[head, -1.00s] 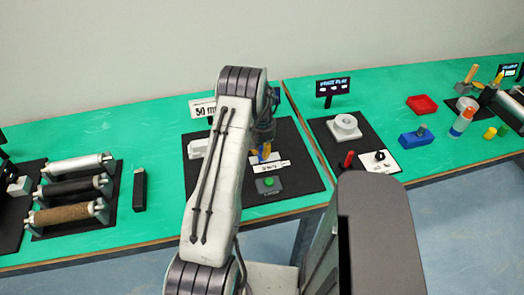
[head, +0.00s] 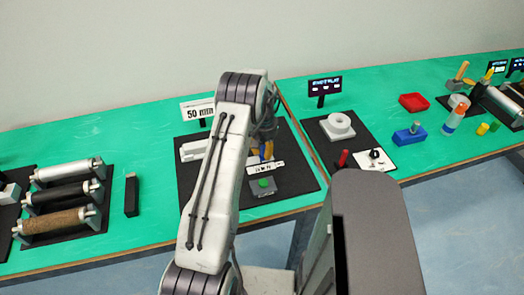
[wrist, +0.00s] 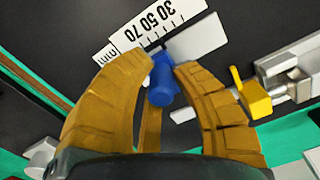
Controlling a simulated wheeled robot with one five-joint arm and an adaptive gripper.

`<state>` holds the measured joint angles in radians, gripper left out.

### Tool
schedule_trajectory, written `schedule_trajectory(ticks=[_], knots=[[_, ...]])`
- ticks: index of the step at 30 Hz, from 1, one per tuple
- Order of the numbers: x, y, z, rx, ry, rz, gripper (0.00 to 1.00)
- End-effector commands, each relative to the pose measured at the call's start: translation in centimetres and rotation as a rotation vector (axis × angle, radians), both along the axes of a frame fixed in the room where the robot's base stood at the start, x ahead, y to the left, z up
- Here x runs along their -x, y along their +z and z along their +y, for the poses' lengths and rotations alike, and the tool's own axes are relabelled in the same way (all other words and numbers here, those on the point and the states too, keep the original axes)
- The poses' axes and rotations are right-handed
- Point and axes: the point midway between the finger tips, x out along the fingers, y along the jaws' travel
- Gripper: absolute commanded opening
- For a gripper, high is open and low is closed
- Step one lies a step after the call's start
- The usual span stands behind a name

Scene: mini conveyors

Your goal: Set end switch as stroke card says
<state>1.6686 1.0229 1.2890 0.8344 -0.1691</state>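The stroke card (head: 200,112) reads "50 mm" and stands behind the black mat (head: 300,178). In the wrist view a white scale plate (wrist: 122,40) carries 30, 50, 70 and mm. A blue end switch (wrist: 163,82) stands beside it; I cannot tell which mark it lines up with. My gripper (wrist: 166,66) has its brown fingers on either side of the blue switch, tips very close to it. Whether they press on it I cannot tell. In the head view my gripper (head: 266,150) is over the mat, partly behind my arm.
A yellow piece (wrist: 255,98) sits on a metal rod to the right in the wrist view. A grey box with a green button (head: 264,184) is at the mat's front.

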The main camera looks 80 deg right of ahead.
Motion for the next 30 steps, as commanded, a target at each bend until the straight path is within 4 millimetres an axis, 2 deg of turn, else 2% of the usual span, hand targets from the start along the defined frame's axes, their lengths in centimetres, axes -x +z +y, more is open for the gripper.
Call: schedule_trajectory(ticks=[1, 7, 17, 23, 30], knots=[[0.0, 0.0, 0.0, -0.001, 0.0, 0.0, 0.27], [0.0, 0.0, -0.1, 0.002, 0.0, 0.0, 0.45], [0.0, 0.5, -0.2, 0.006, 0.0, 0.001, 0.45], [0.0, 2.7, -0.2, 0.008, 0.0, 0.0, 0.45], [0.0, 6.9, -0.2, 0.008, 0.0, 0.0, 0.45]])
